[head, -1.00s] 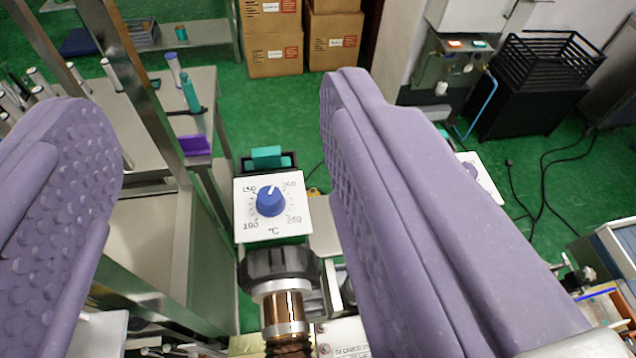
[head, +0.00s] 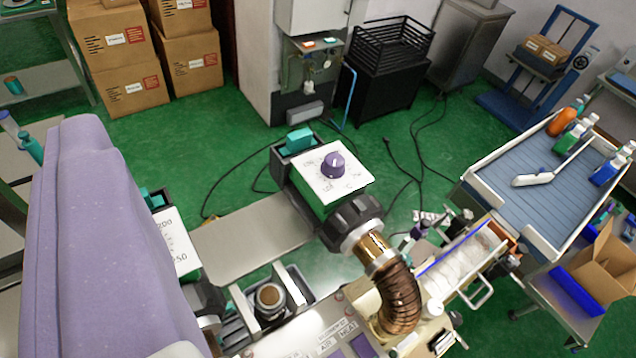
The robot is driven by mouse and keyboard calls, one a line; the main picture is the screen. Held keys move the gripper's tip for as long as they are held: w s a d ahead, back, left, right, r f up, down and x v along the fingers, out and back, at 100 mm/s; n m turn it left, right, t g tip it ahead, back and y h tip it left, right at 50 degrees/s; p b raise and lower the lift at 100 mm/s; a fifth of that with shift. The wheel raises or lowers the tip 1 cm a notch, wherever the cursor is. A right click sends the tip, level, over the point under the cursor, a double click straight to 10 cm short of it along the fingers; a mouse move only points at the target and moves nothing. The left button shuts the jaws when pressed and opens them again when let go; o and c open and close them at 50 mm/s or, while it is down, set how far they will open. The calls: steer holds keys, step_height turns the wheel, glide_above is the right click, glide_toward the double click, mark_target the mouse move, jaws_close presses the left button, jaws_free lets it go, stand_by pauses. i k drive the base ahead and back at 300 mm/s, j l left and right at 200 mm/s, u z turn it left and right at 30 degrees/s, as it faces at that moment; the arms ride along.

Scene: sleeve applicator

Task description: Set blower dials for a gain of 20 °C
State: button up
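The right blower has a white dial plate (head: 350,179) with a purple knob (head: 333,165). Its white mark points roughly up in the picture; the printed numbers are too small to read surely. The left blower's white dial plate (head: 176,243) shows only "200" and "250" at its right edge. Its blue knob is hidden behind a finger of my gripper (head: 88,200). Only this one purple finger shows, at the left; the other is out of frame. A gap with background shows beside it, and it appears empty. The finger is apart from the purple knob.
A copper hose (head: 400,295) curves below the right blower. A metal plate (head: 250,235) lies between the blowers. A tray table (head: 535,165) with bottles stands at the right. Cardboard boxes (head: 130,85) stand at the back left. Cables lie on the green floor.

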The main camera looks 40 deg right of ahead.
mark_target(333, 166)
steer(key=l+z, duration=0.3)
steer(key=l, duration=0.6)
steer(key=i+l+z, duration=0.1)
steer(key=l, duration=0.4)
